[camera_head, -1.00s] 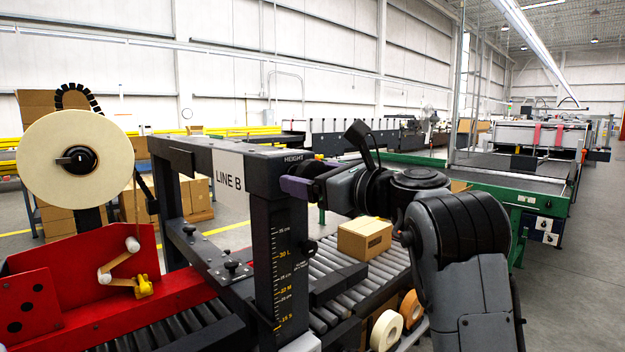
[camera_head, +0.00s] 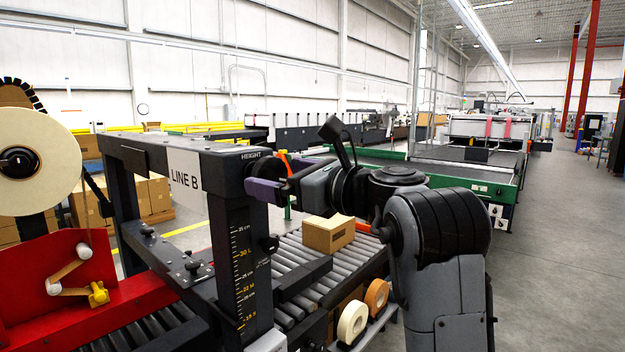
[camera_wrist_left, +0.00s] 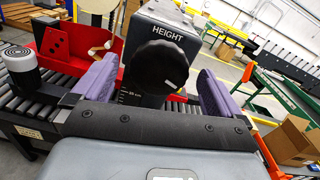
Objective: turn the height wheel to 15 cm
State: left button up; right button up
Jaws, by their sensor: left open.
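The height wheel (camera_wrist_left: 160,67) is a black ribbed knob under the word HEIGHT on top of the dark post, seen in the left wrist view. My left gripper (camera_wrist_left: 153,76) is open, with one purple finger on each side of the wheel and gaps between. The post's height scale (camera_head: 242,270) carries yellow and white marks, with 15 S near the bottom and 30 L higher up. I cannot read the set height clearly. My right gripper is out of view.
A cardboard box (camera_head: 328,234) sits on the roller conveyor (camera_head: 300,265) behind the post. Tape rolls (camera_head: 352,321) lie beside it at lower right. A red tape unit (camera_head: 60,285) stands at left. Open floor lies to the right.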

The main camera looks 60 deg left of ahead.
pick_arm(q)
jog(key=p+v, duration=0.1)
jog(key=v, duration=0.6)
jog(key=shift+w+d, duration=0.15)
jog(key=shift+d, duration=0.15)
